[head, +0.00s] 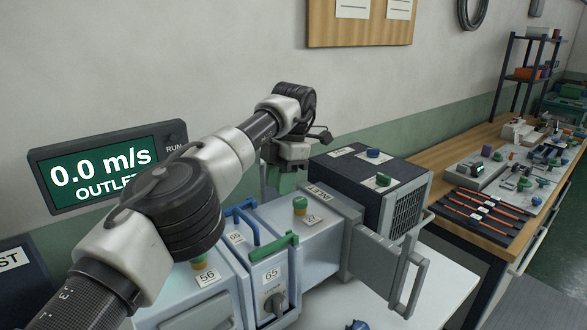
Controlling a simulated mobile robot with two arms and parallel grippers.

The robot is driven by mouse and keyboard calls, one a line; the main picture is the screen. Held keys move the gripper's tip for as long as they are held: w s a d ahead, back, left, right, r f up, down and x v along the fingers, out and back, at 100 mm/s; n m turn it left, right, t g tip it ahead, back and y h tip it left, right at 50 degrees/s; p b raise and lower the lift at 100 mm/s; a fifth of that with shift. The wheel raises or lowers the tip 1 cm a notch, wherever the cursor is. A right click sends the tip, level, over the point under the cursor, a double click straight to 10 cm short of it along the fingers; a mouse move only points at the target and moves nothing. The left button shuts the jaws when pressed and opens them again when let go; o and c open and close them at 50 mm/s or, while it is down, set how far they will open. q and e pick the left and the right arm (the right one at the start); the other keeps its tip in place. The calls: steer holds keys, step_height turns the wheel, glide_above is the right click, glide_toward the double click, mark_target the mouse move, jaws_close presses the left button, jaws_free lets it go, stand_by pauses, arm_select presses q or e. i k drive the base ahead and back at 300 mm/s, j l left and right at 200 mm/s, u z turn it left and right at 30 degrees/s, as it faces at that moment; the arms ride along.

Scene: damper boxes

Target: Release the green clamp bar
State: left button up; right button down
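The green clamp bar (273,248) lies across the top of a light blue-grey box, above a tag reading 65 and a grey knob. A blue clamp bar (242,222) stands just behind it, near a tag reading 60. My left gripper (285,165) is at the end of the arm that reaches across from the lower left. It is behind and above the green bar, apart from it, near the wall. Its fingertips are too small and partly hidden to show whether it is open. My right gripper is not in view.
Right of the clamp bars are a box part with a yellow-green knob (300,204), a dark INLET unit (340,190) and a grey plate with a handle (380,262). A wooden bench (435,155) with parts stands at right.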

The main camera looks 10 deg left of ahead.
mark_target(263, 252)
steer(key=k, duration=1.5)
